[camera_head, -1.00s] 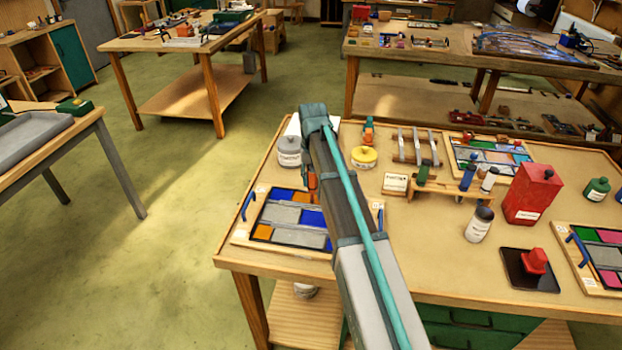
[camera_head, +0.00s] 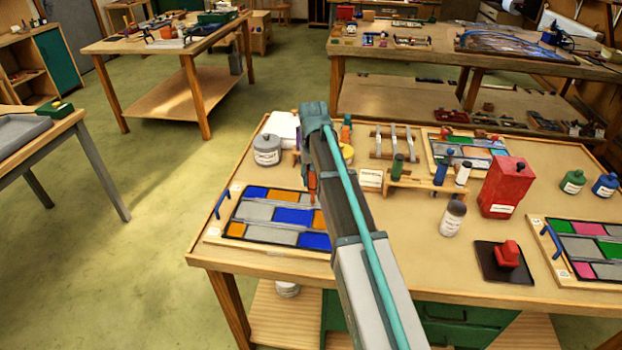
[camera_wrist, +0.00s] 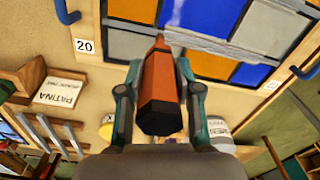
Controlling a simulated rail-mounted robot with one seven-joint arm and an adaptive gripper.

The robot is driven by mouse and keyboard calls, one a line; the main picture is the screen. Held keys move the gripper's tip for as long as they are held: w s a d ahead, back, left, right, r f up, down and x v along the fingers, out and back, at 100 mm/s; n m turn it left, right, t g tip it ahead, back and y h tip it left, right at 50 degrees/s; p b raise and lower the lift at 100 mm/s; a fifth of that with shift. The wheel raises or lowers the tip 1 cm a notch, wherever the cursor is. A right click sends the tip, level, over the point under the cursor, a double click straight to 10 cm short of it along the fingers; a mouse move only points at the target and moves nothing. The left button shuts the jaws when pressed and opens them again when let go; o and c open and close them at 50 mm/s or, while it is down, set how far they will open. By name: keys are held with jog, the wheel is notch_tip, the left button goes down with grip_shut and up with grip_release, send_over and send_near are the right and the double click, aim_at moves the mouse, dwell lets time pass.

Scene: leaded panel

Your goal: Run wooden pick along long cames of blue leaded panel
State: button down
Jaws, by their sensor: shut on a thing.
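The blue leaded panel (camera_head: 258,212), with blue, orange and grey panes, lies in a wooden frame at the table's front left. My arm covers its right end. In the wrist view the panel (camera_wrist: 195,14) fills the top, and a pale, rough strip (camera_wrist: 225,48) runs along a long came between panes. My gripper (camera_wrist: 160,90) is shut on the wooden pick (camera_wrist: 161,72), an orange-brown tapered tool whose narrow tip points at the panel near that strip. I cannot tell whether the tip touches. In the head view only a small orange bit of the pick (camera_head: 312,184) shows beside my arm.
A grey-white jar (camera_head: 267,149) stands behind the panel. A rack of small bottles (camera_head: 425,183), a red can (camera_head: 503,188), a red block on a dark pad (camera_head: 507,254) and another panel (camera_head: 585,246) stand to the right. Blue handle (camera_head: 222,198) is on the panel frame's left.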

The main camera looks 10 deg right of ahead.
jog(key=shift+s+d+r, duration=0.1)
jog(key=shift+d+r, duration=0.25)
jog(key=shift+d+p, duration=0.1)
jog(key=shift+p, duration=0.45)
jog(key=shift+a+r+p, duration=0.3)
jog(key=shift+r+p, duration=0.2)
jog(key=shift+r, duration=0.2)
jog(key=shift+d+r+p, duration=0.1)
jog(key=shift+r+p, duration=1.3)
jog(key=shift+r, duration=0.85)
